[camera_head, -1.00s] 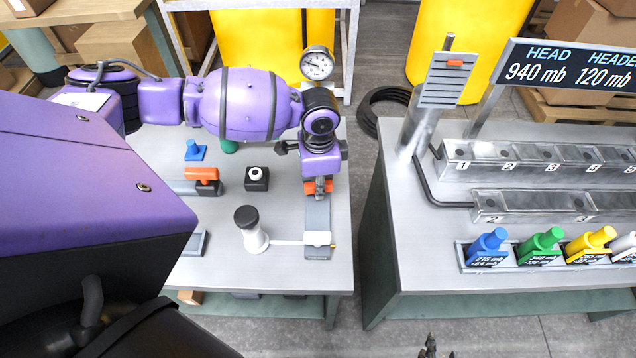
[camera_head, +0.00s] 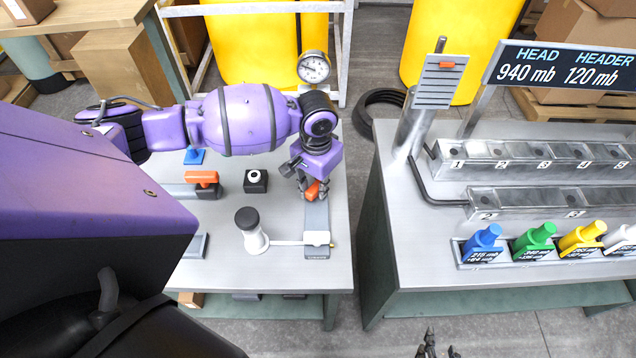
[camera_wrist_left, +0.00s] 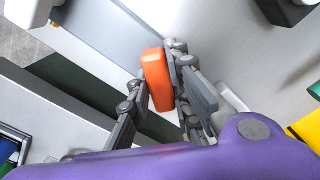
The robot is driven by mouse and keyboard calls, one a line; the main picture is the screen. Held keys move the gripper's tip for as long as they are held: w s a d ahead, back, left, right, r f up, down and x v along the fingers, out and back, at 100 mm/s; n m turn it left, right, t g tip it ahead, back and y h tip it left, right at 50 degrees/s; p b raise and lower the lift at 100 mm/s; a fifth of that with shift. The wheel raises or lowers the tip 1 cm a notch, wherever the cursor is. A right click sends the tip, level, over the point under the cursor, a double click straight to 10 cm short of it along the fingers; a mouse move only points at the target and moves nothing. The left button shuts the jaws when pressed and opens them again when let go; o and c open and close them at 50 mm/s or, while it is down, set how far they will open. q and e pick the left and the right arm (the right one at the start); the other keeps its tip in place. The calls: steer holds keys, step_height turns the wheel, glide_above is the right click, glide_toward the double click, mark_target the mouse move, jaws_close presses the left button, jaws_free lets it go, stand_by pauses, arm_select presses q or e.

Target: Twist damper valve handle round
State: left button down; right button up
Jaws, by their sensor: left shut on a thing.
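The orange valve handle (camera_head: 313,190) stands on a long grey plate (camera_head: 316,217) at the right side of the left bench. My left gripper (camera_head: 313,184) is around it from above, with its fingers shut on it. In the left wrist view the orange handle (camera_wrist_left: 157,80) sits between the fingers of the left gripper (camera_wrist_left: 160,85). The handle lies at a slant to the plate, and its lower part is hidden. Dark fingertips of my right gripper (camera_head: 435,346) show at the bottom edge of the head view.
A second orange handle (camera_head: 201,178), a black box with a white knob (camera_head: 256,181) and a white post with a black cap (camera_head: 251,231) stand left of the plate. A pressure gauge (camera_head: 313,67) is behind my arm. A gap separates the right bench (camera_head: 420,255).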

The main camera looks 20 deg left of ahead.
arm_select(q)
steer(key=c, duration=1.3)
jaws_free()
steer(key=shift+r, duration=3.5)
